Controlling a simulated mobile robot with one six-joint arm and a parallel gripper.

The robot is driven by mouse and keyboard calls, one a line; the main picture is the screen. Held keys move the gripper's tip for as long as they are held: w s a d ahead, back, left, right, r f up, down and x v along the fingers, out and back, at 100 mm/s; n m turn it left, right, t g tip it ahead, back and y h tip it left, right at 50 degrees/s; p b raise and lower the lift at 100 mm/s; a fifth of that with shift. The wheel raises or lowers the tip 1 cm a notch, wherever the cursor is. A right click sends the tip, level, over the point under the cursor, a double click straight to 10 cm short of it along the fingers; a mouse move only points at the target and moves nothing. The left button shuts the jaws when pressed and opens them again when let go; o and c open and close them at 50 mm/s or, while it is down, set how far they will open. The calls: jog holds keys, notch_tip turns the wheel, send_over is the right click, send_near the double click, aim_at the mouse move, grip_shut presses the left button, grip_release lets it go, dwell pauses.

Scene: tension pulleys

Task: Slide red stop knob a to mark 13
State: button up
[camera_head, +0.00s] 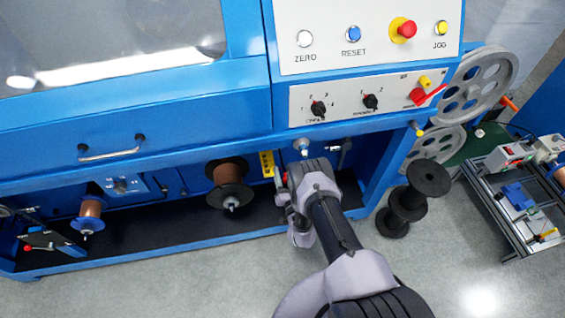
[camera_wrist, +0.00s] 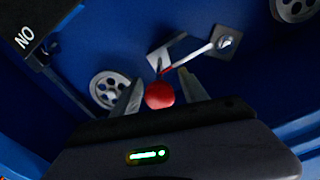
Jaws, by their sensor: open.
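The red stop knob (camera_wrist: 160,95) is a round red ball in the wrist view. It sits between the two fingers of my gripper (camera_wrist: 159,92), which stand apart on its left and right. I cannot tell whether either finger touches it. A thin rod with a red part runs from behind the knob up to the right, to a grey bracket (camera_wrist: 226,42). No mark numbers are readable. In the head view my arm reaches down to the lower bay of the blue machine, and the arm hides the fingertips and this knob.
A grey pulley wheel (camera_wrist: 109,90) is just left of the fingers, and a black plate (camera_wrist: 45,30) is at upper left. In the head view, copper spools (camera_head: 229,184) stand left of my arm. Black empty spools (camera_head: 408,196) stand on the floor to its right.

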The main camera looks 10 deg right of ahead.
grip_shut()
dwell(0.3)
dwell(1.2)
